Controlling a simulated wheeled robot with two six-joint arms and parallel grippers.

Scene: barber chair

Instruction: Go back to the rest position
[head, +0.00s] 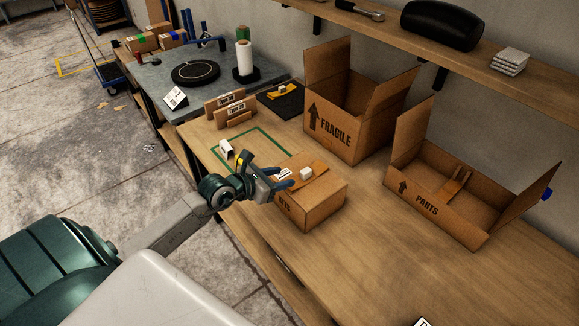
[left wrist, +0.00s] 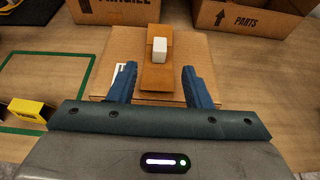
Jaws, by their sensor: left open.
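My left gripper (head: 285,179) is open and empty over the near left part of a closed cardboard box marked KITS (head: 318,207). In the left wrist view its two blue fingers (left wrist: 160,82) stand apart on either side of an orange-brown strip (left wrist: 157,77) on the box top. A small white block (head: 306,174) sits on that strip, past the fingertips; it also shows in the left wrist view (left wrist: 159,48). I cannot tell whether the fingers touch the box. My right gripper is in neither view.
An open FRAGILE box (head: 345,140) and an open PARTS box (head: 425,205) stand behind and right on the wooden table (head: 390,270). A green outline (head: 262,134) and a small white-and-yellow item (head: 226,149) lie left. A shelf (head: 440,45) overhangs the back. The table's front right is mostly clear.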

